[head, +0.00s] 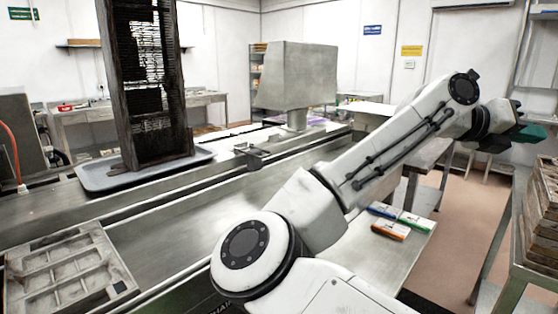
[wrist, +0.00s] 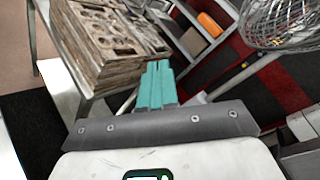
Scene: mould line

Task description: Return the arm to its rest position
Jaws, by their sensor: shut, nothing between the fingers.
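My arm reaches across the head view from the lower middle to the upper right. My gripper (head: 532,132) is at its far end, with dark green fingers pointing to the right, above the floor and clear of the tables. In the wrist view my gripper (wrist: 157,68) shows its teal fingers pressed together with nothing between them. It touches nothing that I can see.
Stacked wooden moulds (wrist: 105,45) stand on a rack beyond the fingers; the rack's stack (head: 545,205) is also at right in the head view. A wire whisk (wrist: 285,22) is at upper right. A mould tray (head: 65,270) lies at lower left.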

